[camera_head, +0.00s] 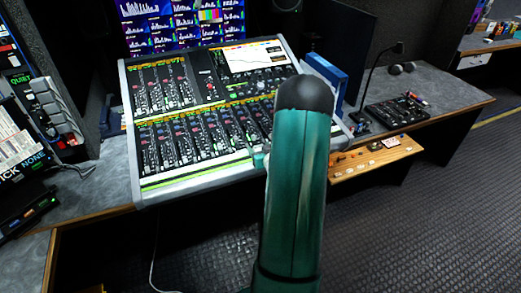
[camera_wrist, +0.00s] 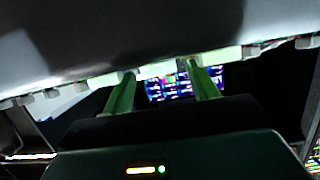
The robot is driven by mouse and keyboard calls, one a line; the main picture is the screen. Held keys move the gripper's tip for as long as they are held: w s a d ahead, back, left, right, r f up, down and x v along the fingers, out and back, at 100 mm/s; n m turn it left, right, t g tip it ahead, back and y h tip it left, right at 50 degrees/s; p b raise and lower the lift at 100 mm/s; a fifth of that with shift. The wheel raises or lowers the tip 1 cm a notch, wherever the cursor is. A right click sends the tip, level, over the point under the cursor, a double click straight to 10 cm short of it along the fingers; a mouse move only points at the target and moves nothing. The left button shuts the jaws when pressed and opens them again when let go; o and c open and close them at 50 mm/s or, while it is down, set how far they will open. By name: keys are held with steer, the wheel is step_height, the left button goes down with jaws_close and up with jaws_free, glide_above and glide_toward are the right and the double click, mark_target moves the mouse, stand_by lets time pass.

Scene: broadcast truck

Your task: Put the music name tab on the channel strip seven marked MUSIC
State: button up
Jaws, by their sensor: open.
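The mixing console (camera_head: 196,177) stands in the middle of the head view with rows of channel strips; its labels are too small to read, so I cannot pick out strip seven marked MUSIC. A wooden tray (camera_head: 349,179) at its right holds several small pale pieces; I cannot tell which, if any, is the music tab. My teal arm covers the console's right front, mostly hiding my gripper there. In the wrist view my gripper (camera_wrist: 161,70) shows two green fingers apart, near a pale greenish edge under a large grey surface. I cannot make out a tab held between them.
A monitor wall (camera_head: 165,22) rises behind the console. A blue upright object (camera_head: 325,75) stands at its right, with a small black panel (camera_head: 396,110) on the grey desk beyond. Other equipment (camera_head: 25,135) fills the left. Open floor lies at the front right.

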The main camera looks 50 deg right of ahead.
steer(key=v, duration=1.2)
steer(key=w+a+r+n+g+y, duration=0.1)
steer(key=w+a+r+n+g, duration=0.1)
steer(key=w+a+r, duration=0.5)
steer(key=w+a+r+n+g+y, duration=0.1)
steer(key=w+a+r+g, duration=0.15)
steer(key=a+r, duration=0.75)
steer(key=s+a+r+n+y, duration=0.1)
steer(key=s+a, duration=0.3)
steer(key=a, duration=0.4)
steer(key=s+a+r+n+g+y, duration=0.1)
steer(key=s+a+r+y, duration=0.1)
steer(key=s+a, duration=0.3)
steer(key=s+a+r+n+g+y, duration=0.1)
steer(key=s+a+r+y, duration=0.1)
steer(key=a, duration=1.1)
steer(key=s+r, duration=0.1)
steer(key=s, duration=0.1)
steer(key=shift+s+r+y, duration=0.3)
steer(key=shift+s, duration=0.05)
